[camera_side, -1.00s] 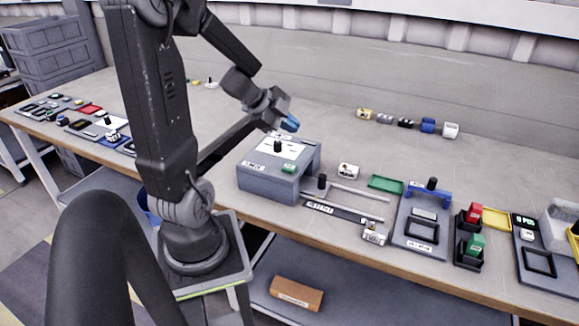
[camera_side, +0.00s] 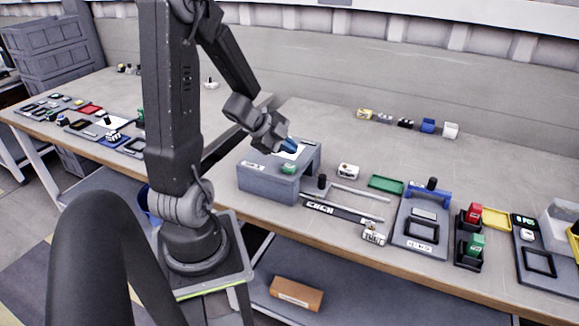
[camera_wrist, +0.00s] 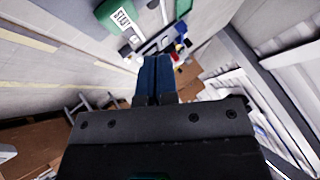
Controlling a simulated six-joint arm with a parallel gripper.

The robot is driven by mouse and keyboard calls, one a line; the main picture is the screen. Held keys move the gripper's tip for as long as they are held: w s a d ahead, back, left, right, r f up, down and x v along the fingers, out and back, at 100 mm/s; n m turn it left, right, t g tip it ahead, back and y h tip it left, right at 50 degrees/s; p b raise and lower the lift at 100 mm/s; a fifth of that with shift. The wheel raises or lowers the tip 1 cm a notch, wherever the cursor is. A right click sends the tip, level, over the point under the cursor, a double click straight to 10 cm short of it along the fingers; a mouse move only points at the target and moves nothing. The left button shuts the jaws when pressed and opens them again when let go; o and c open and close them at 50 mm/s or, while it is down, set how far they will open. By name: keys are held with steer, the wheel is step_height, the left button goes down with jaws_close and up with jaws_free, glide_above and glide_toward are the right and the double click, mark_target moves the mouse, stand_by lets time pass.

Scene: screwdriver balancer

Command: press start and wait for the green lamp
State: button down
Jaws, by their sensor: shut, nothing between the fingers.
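The grey machine box (camera_side: 265,184) stands on the bench with a white plate (camera_side: 287,153) on top and a green button (camera_side: 288,168) near its front edge. My gripper (camera_side: 290,146) is over the box, its blue fingers shut and empty, pointing down and slightly behind the button in the side view. I cannot tell if they touch the box. In the wrist view the shut blue fingers (camera_wrist: 155,78) show close up, with a green part with a white lettered label (camera_wrist: 122,18) beyond them. I cannot make out a lit green lamp.
A rail with a black knob (camera_side: 322,182) lies right of the box. A green tray (camera_side: 386,184), a blue bracket fixture (camera_side: 428,194) and red and green blocks (camera_side: 474,213) stand farther right. Small parts line the back. The bench behind the box is clear.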

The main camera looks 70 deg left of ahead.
mark_target(289, 167)
steer(key=shift+f, duration=1.35)
stand_by(1.1)
steer(key=shift+f, duration=0.4)
steer(key=shift+f, duration=0.45)
stand_by(0.5)
steer(key=shift+r, duration=0.9)
steer(key=shift+r, duration=2.5)
